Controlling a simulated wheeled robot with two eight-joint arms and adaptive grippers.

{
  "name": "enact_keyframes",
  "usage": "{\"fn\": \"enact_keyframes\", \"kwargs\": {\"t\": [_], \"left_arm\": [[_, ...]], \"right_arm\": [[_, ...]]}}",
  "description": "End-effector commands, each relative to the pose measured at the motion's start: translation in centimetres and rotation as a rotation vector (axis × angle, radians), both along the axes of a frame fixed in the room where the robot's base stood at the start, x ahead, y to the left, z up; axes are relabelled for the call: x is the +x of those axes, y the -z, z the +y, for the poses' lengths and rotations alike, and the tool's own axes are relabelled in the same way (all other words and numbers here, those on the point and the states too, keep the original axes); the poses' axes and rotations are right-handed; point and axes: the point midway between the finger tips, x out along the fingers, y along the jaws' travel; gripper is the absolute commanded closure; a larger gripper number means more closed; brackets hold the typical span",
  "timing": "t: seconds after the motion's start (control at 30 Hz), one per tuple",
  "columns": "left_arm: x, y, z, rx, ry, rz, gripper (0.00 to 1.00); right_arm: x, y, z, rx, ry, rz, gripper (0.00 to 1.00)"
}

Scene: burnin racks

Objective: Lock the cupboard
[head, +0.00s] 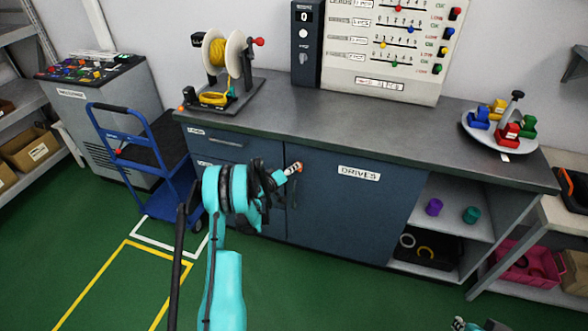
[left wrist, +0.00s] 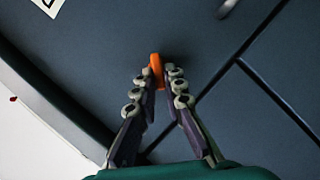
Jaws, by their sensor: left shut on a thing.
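The cupboard door (head: 350,205) is dark blue-grey, carries a "DRIVES" label and looks closed. In the left wrist view the door face (left wrist: 110,40) fills much of the picture. My left gripper (head: 293,169) is at the upper left corner of this door, below the counter edge. In the left wrist view my left gripper (left wrist: 157,86) is shut on a small orange piece (left wrist: 156,64), which looks like a key or lock handle set against the door. Its far end is hidden. Part of my right gripper (head: 478,324) seems to show at the bottom edge, too cropped to judge.
The grey countertop (head: 330,124) runs above the door, with a spool stand (head: 226,70) and a round tray (head: 470,132) of coloured blocks on it. Open shelves (head: 458,190) are right of the door. A blue trolley (head: 165,185) stands at the left.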

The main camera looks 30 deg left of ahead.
Motion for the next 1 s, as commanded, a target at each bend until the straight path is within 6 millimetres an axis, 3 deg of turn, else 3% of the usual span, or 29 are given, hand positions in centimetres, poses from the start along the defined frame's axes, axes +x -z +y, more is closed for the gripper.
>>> {"fn": "enact_keyframes", "kwargs": {"t": [0.5,1.0], "left_arm": [[0.11,0.51,0.23,-0.448,0.0,-0.109,1.0],[0.16,0.68,0.18,-0.66,0.002,-0.16,1.0]], "right_arm": [[0.0,-0.01,0.0,0.0,0.0,0.0,0.81],[0.0,-0.02,0.0,0.0,0.0,0.0,0.81]]}}
